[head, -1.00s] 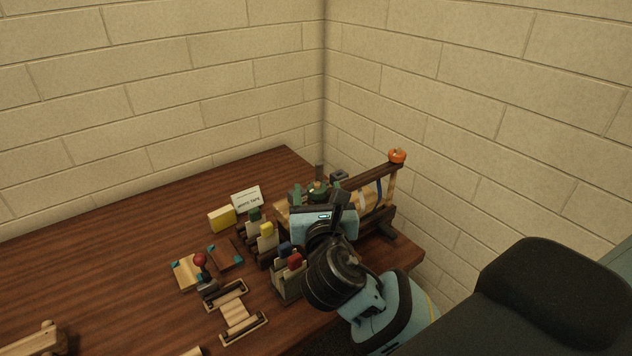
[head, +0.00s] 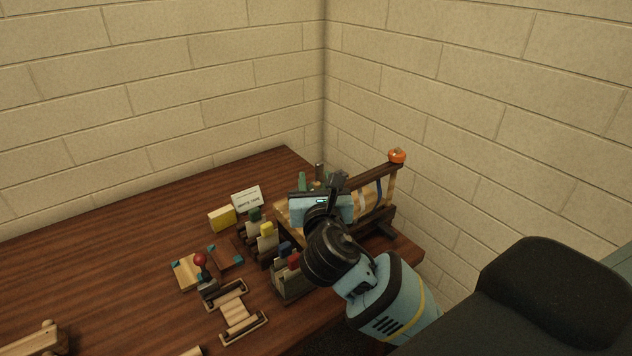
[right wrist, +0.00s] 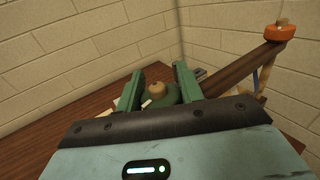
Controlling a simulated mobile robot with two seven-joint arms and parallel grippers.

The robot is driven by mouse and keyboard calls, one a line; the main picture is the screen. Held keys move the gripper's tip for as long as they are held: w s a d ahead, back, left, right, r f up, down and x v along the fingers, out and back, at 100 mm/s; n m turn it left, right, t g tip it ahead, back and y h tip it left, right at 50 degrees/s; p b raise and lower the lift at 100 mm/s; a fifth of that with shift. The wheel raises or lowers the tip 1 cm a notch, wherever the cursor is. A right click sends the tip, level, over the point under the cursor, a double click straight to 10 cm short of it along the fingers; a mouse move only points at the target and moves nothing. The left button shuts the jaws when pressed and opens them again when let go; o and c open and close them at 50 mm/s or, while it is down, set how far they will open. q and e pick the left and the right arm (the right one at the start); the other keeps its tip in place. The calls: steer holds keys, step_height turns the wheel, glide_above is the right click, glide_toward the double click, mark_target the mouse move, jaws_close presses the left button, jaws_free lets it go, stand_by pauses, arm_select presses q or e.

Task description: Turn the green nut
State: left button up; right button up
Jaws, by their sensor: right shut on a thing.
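The green nut (right wrist: 168,96) shows in the right wrist view between my green fingers, with a round tan end (right wrist: 157,87) in its middle. My right gripper (right wrist: 159,78) is shut on the nut, one finger on each side. In the head view my right gripper (head: 312,182) is over the wooden rack at the table's far right corner, and its body hides most of the nut. My left gripper is not in view.
A dark rail with an orange knob (head: 397,156) rises just right of my gripper. Colour-topped holders (head: 267,237), a yellow block (head: 221,218) and a white label card (head: 246,199) stand to the left. Block walls close the corner.

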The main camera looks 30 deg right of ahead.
steer(key=shift+m+g+h, duration=0.3)
steer(key=shift+m+h, duration=0.1)
steer(key=shift+h, duration=0.2)
steer(key=m+g+h, duration=0.2)
steer(key=h, duration=0.1)
steer(key=shift+s+d+m+g, duration=0.1)
steer(key=shift+d+m+g, duration=0.05)
steer(key=shift+m+g, duration=0.2)
steer(key=shift+s+d+m+g+h, duration=0.1)
steer(key=shift+s+m+g+h, duration=0.05)
steer(key=shift+m+g+h, duration=0.8)
steer(key=shift+s+d+m+g+h, duration=0.1)
steer(key=shift+m+g+h, duration=0.6)
steer(key=shift+g+h, duration=0.25)
steer(key=shift+g, duration=0.25)
steer(key=o, duration=1)
steer(key=v, duration=0.8)
steer(key=shift+d+f, duration=0.1)
steer(key=shift+d, duration=0.05)
